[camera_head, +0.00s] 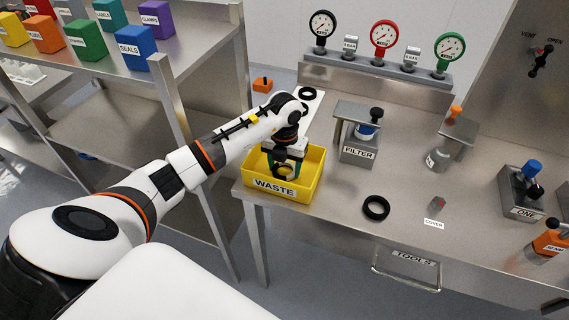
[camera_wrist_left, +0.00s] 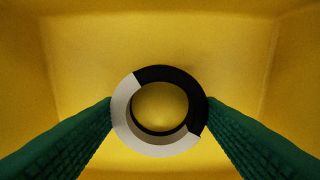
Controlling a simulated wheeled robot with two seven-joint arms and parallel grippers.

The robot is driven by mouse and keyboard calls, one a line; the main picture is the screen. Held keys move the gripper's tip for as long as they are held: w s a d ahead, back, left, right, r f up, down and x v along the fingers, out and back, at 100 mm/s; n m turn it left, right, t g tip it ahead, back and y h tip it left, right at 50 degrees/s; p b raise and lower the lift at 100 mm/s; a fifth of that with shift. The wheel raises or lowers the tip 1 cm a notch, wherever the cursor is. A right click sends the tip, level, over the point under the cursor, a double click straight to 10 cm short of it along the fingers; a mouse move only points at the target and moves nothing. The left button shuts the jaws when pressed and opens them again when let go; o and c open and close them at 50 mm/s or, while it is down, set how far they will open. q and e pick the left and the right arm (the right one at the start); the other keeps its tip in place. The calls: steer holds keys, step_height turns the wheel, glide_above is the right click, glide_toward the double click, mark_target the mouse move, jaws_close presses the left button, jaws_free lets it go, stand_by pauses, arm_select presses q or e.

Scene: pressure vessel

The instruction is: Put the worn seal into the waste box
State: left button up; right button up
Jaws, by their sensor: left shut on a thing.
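The waste box (camera_head: 274,188) is a yellow open box labelled WASTE at the left front corner of the steel bench. My left gripper (camera_head: 284,169) points down into it. Its green fingers are shut on the worn seal (camera_head: 283,173), a ring that looks part black and part pale grey. In the left wrist view the fingers grip the seal (camera_wrist_left: 123,112) from both sides, with the yellow box floor and walls around it. I cannot tell whether the seal touches the floor. My right gripper is not in view.
A black ring (camera_head: 376,207) lies on the bench right of the box, and another black ring (camera_head: 308,93) lies behind my arm. The FILTER stand (camera_head: 357,150) and a row of gauges (camera_head: 383,38) stand further back. A shelf with coloured boxes (camera_head: 87,40) is at left.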

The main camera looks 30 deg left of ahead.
arm_select(q)
steer(key=shift+f, duration=0.2)
steer(key=o, duration=1)
steer(key=shift+c, duration=0.2)
steer(key=shift+r, duration=0.2)
step_height(320, 180, up, 12)
steer(key=b, duration=0.3)
